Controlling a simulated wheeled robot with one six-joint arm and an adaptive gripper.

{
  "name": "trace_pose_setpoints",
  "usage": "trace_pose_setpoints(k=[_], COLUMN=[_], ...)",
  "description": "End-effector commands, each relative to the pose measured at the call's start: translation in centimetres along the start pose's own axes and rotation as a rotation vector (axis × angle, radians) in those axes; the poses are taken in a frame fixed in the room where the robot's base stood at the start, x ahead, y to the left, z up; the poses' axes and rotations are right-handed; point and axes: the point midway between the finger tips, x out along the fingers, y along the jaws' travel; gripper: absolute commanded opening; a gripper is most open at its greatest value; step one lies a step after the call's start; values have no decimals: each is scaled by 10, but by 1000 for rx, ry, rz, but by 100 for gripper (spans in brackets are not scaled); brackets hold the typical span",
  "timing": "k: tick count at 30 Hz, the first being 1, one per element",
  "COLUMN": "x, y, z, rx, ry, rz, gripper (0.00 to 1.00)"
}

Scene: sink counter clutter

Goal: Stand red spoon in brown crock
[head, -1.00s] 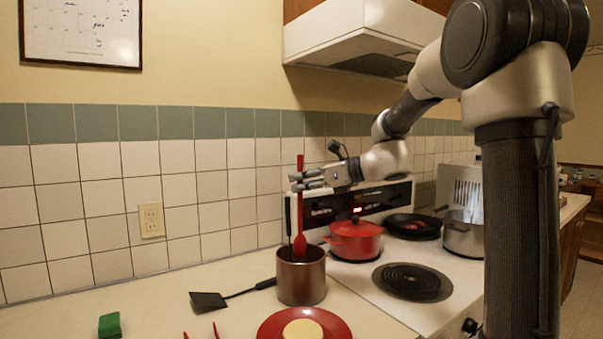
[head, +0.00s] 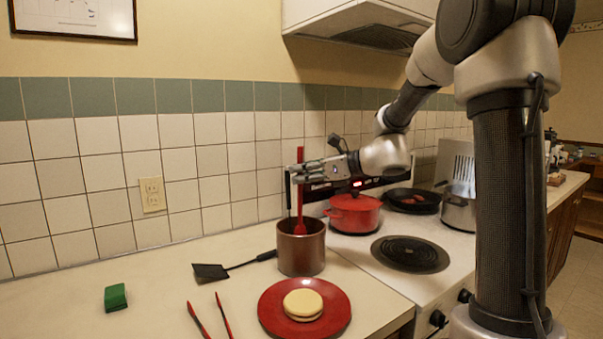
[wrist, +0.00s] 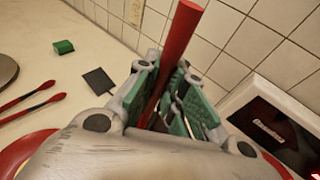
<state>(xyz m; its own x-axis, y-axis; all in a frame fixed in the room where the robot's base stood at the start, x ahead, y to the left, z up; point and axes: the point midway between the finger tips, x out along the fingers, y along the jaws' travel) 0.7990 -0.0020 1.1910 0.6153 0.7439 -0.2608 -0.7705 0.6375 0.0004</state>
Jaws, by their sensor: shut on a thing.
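The red spoon (head: 300,208) is upright, handle up and bowl end down, at the mouth of the brown crock (head: 301,257). Its bowl overlaps the crock's opening; how far it reaches inside I cannot tell. My gripper (head: 303,172) is shut on the spoon's handle, above the crock. In the wrist view the red handle (wrist: 180,45) runs up between my green-padded fingers (wrist: 165,103). The crock does not show clearly there.
A black spatula (head: 211,271) lies left of the crock. A red plate (head: 272,318) with a pale round food item (head: 303,305) is in front. Red-tipped tongs (head: 199,320) and a green sponge (head: 115,297) lie left. A red pot (head: 353,214) stands on the stove to the right.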

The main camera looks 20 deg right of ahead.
Motion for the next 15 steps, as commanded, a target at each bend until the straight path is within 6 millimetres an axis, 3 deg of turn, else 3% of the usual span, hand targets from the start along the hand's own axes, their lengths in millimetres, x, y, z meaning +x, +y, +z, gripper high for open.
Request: trace_pose_setpoints(k=[1,5,15], x=[0,0,-2], y=[0,0,0], z=[0,0,0], rx=[0,0,-1], ry=[0,0,0], rz=[0,0,-1], gripper=[13,36,36])
